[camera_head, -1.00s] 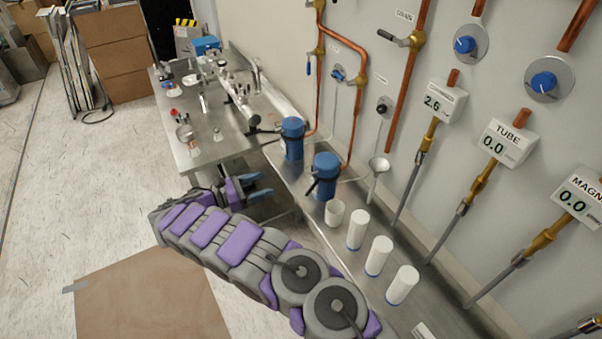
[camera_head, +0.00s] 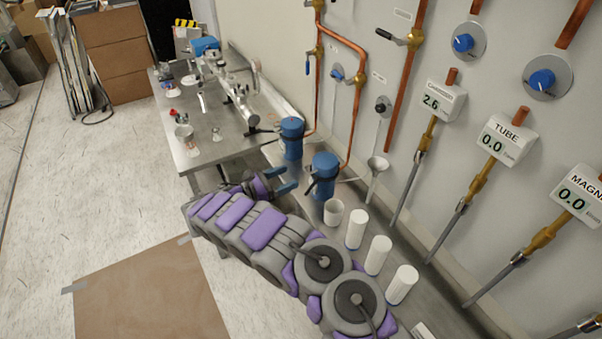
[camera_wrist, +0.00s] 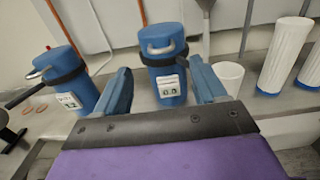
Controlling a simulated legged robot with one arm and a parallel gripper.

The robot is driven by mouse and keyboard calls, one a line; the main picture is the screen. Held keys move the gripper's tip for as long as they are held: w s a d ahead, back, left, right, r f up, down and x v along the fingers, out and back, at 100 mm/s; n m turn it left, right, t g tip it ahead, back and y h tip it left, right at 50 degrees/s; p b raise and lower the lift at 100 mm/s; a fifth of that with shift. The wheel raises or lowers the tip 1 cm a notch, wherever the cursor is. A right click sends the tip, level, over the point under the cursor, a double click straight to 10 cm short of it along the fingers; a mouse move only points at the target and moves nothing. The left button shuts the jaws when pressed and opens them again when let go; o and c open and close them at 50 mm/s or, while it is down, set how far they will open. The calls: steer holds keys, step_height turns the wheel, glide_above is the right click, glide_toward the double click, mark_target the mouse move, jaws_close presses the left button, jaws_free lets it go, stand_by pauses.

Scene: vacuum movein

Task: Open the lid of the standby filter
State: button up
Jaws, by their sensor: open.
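Two blue filter canisters with black clamp bands stand on the steel shelf. The left canister (camera_head: 291,138) is farther along the shelf; it also shows in the wrist view (camera_wrist: 75,85), its small display hard to read. The right canister (camera_head: 325,172) has a wire handle on its lid (camera_wrist: 162,40) and a display reading about 0.0 in the wrist view (camera_wrist: 167,75). No label shows which one is standby. My gripper (camera_head: 290,178) is open and empty, in front of the right canister. In the wrist view, its blue fingers (camera_wrist: 160,75) appear on either side of that canister's body.
A white cup (camera_head: 333,212) and several white cylinders (camera_head: 377,255) stand to the right of the canisters. A cluttered steel table (camera_head: 195,150) lies behind. Copper pipes (camera_head: 350,150) and gauges line the wall.

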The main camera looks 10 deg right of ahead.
glide_toward(321, 164)
steer(key=w+d+f, duration=0.2)
steer(key=w+d, duration=0.1)
steer(key=shift+f, duration=0.1)
jaws_close()
stand_by(0.7)
